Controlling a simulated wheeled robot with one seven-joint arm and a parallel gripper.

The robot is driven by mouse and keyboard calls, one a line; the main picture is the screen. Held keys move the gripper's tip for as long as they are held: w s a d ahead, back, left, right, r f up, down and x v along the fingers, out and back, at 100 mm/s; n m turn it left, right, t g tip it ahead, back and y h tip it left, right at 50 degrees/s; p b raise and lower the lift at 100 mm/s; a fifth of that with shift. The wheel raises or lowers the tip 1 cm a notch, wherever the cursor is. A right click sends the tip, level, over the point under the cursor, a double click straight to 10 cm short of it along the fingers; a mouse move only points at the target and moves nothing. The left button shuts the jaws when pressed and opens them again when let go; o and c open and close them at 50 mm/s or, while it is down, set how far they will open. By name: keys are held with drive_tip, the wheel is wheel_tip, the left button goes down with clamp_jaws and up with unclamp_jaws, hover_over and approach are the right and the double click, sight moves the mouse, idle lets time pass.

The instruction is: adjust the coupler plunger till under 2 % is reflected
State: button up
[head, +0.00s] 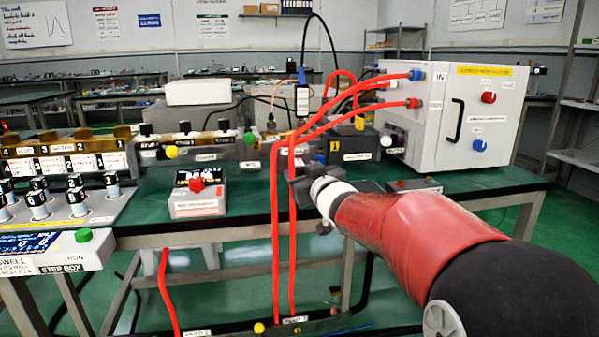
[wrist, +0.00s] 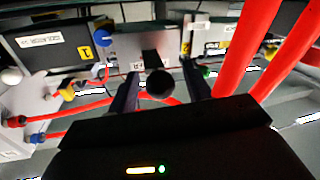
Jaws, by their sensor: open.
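My gripper (head: 300,187) is at the end of my red and black arm, in front of the waveguide line on the green bench. In the wrist view my gripper (wrist: 161,92) is open, with a finger on each side of a dark round plunger knob (wrist: 160,84). The knob sits between the fingers, with gaps seeming to show on both sides; contact cannot be told. It stands before a grey waveguide block (wrist: 128,45). In the head view the gripper hides this knob. A small meter box (head: 197,195) with a red knob stands on the bench; its reading is not legible.
Red hoses (head: 275,230) run from the white cabinet (head: 470,115) down past my gripper, and show close beside it in the wrist view (wrist: 245,45). A step box (head: 60,250) with several black-topped knobs is at the left. Bare green bench (head: 245,185) lies right of the meter box.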

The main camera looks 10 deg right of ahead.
drive_tip(key=shift+w+a, duration=0.2)
drive_tip(key=shift+w, duration=0.6)
clamp_jaws()
